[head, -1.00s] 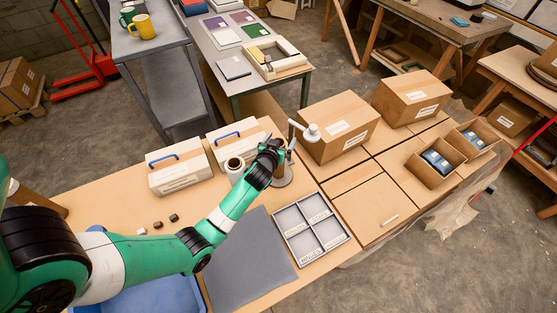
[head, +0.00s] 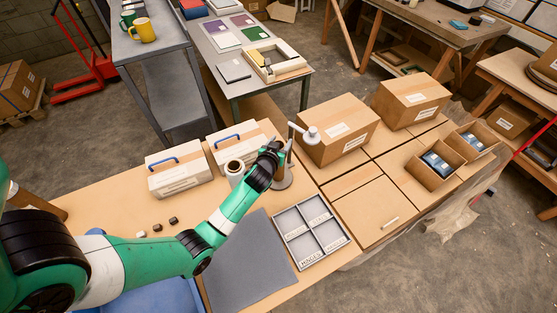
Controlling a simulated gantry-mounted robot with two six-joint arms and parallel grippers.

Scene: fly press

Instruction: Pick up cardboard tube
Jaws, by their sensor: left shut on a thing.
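My left gripper (head: 283,147) reaches over the middle of the workbench from the left. It is shut on a brown upright cardboard tube (head: 281,170), which shows just below and behind the fingers. The tube stands at a round grey base (head: 283,184), and the gripper hides its upper part. A white roll with a dark centre (head: 235,167) stands just left of the gripper. My right gripper is not in view.
A white lamp-like head (head: 310,134) is close right of the gripper. Two white cases with blue handles (head: 178,178) stand behind left. A grey compartment tray (head: 311,233) and a grey mat (head: 250,265) lie in front. Cardboard boxes (head: 338,130) stand at right.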

